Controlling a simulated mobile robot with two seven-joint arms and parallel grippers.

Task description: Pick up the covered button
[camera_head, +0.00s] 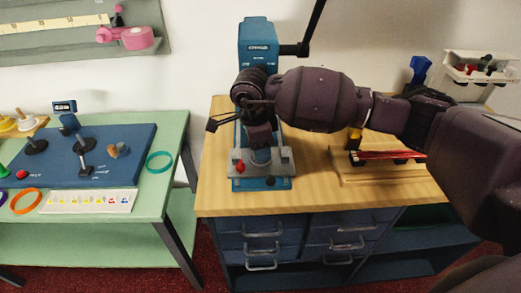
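A blue button press (259,40) with a black lever stands on the wooden counter. Its grey lower plate (283,163) carries a round grey die (261,157) and a red knob (239,167). I cannot make out a covered button; it may be hidden at the die under my gripper. My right arm comes in from the right, across the front of the press. My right gripper (261,140) points down just over the die. Its fingertips are too dark and small to tell open from shut. My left gripper is out of view.
A wooden rack with red strips (390,155) and a white bin (478,68) stand on the counter's right side. A green table (170,128) at left holds a blue mat (130,170), several tools and rings. A gap separates table and counter.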

